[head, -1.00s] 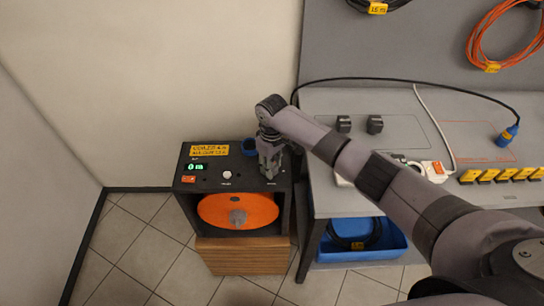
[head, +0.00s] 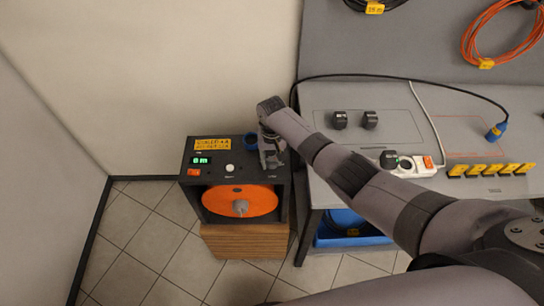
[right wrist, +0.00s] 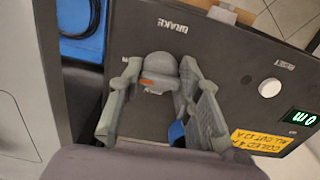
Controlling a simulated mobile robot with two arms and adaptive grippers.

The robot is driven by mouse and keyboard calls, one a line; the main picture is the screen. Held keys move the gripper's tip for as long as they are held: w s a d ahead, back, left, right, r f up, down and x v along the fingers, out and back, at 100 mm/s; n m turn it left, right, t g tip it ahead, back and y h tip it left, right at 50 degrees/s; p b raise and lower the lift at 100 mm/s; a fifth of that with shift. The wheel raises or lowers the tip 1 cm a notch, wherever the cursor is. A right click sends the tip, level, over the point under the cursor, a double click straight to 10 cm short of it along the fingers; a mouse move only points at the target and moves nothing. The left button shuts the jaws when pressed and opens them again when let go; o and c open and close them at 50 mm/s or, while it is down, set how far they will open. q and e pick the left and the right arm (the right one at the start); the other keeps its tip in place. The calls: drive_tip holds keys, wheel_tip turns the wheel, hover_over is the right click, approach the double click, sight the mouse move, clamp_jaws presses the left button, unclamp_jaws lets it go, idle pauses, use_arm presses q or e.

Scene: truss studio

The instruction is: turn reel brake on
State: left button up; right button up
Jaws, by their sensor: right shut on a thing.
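The black reel box (head: 284,190) stands beside the bench, with an orange reel (head: 239,201) in its open front. My right gripper (head: 272,163) reaches down onto the right end of the box's top. In the right wrist view, the grey brake knob (right wrist: 158,68) sits below the printed word BRAKE and has a small orange mark. My right gripper (right wrist: 158,92) has its fingers on either side of the knob and is shut on it. In the head view the gripper hides the knob. My left gripper is not in view.
A white reset button (head: 230,168), a green display (head: 201,160) and an orange switch (head: 193,172) are on the box. The grey bench (head: 330,97) at right carries a power strip (head: 415,167) and plugs.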

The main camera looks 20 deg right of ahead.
sight(272, 159)
drive_tip(key=shift+w+m, duration=0.1)
drive_tip(key=shift+m, duration=0.2)
drive_tip(key=o, duration=1.1)
drive_tip(key=shift+o, duration=0.2)
wheel_tip(272, 159, up, 12)
idle(0.5)
